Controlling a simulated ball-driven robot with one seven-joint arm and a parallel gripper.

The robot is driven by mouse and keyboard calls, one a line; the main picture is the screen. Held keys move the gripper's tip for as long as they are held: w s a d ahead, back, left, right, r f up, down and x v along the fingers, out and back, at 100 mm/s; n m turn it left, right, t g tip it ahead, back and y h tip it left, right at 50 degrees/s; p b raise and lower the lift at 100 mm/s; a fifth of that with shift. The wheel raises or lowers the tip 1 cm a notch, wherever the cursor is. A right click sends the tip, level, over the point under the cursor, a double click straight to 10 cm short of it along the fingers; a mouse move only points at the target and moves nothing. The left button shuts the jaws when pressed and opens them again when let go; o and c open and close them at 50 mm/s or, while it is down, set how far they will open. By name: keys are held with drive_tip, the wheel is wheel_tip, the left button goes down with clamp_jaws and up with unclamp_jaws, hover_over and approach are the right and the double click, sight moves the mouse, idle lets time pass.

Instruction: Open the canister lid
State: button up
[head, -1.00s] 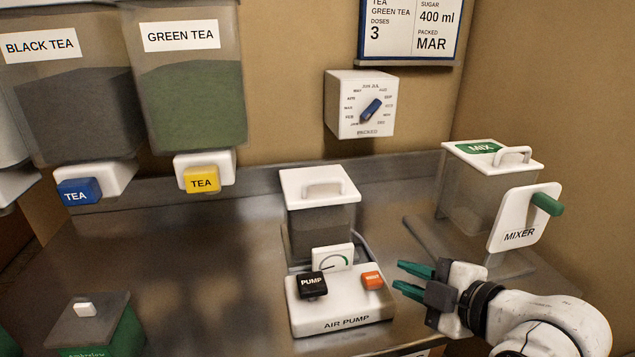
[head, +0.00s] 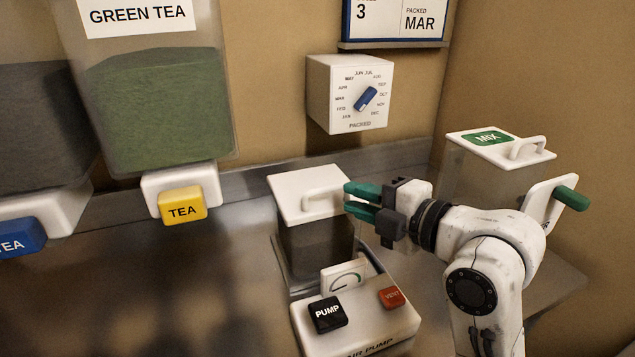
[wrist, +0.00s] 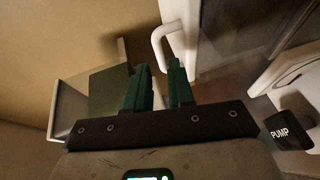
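The clear canister (head: 315,245) with dark contents stands behind the air pump. Its white lid (head: 290,188) sits flat on top, with a white loop handle (head: 320,200). My gripper (head: 350,199) is just right of the handle, green fingers pointing left towards it, apart and empty. In the wrist view my gripper (wrist: 158,67) shows a gap between its two green fingers. The handle (wrist: 164,42) curves just beyond the fingertips there; I cannot tell whether they touch. The fingers hide part of the lid's right side in the head view.
The air pump (head: 365,325) with PUMP and VENT buttons is in front of the canister. A mixer (head: 480,185) with a MIX lid stands behind my arm at right. The green tea bin (head: 155,110) with its yellow button is at left; a month dial (head: 348,95) is on the wall.

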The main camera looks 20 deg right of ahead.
sight(332, 191)
drive_tip(key=p+x, duration=0.1)
drive_tip(key=x, duration=0.7)
drive_tip(key=shift+w+a, duration=0.2)
drive_tip(key=shift+w, duration=0.1)
drive_tip(key=shift+f, duration=0.1)
clamp_jaws()
